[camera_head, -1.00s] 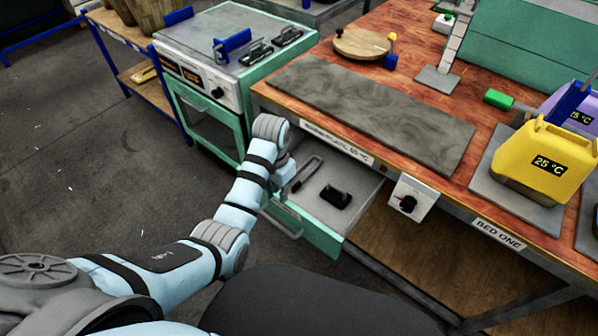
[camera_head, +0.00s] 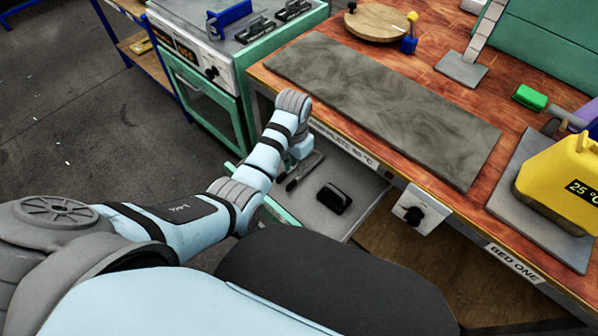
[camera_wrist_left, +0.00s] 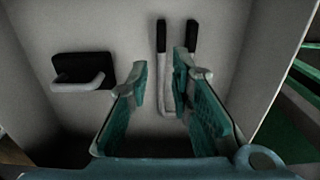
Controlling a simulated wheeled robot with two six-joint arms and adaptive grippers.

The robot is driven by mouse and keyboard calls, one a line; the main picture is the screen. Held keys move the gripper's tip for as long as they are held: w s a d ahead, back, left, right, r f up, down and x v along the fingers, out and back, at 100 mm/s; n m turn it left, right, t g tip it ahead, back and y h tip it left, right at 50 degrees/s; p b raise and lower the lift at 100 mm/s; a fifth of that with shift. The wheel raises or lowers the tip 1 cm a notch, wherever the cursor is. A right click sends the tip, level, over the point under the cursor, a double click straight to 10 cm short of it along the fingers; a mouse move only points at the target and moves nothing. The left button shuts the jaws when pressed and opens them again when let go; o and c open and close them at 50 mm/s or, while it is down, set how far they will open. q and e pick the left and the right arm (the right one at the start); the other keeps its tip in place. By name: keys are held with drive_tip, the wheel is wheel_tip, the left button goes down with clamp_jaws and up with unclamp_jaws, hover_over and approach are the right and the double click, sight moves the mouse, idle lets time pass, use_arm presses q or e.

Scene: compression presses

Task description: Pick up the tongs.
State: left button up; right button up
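The tongs (camera_wrist_left: 162,82) lie in the open drawer (camera_head: 352,210), a thin grey U shape with two black ends. In the head view only part of the tongs (camera_head: 305,167) shows beside my left wrist. My left gripper (camera_wrist_left: 164,76) is open above the drawer floor. In the wrist view one finger is left of the tongs and the other overlaps their right leg, hiding part of it. I cannot tell whether it touches them. In the head view the gripper (camera_head: 299,155) is mostly hidden by my arm. My right gripper is not in view.
A black block with a grey handle (camera_head: 333,198) lies in the drawer, left of the tongs in the wrist view (camera_wrist_left: 80,73). The wooden worktop (camera_head: 440,77) with a grey slab (camera_head: 385,105) overhangs the drawer's back. A green-fronted oven (camera_head: 205,110) stands to the left.

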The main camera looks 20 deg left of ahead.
sight(295, 180)
use_arm(q)
wheel_tip(295, 180, down, 8)
drive_tip(key=b, duration=0.3)
drive_tip(key=shift+a, duration=0.1)
drive_tip(key=shift+r, duration=0.1)
drive_tip(key=shift+c, duration=0.2)
clamp_jaws()
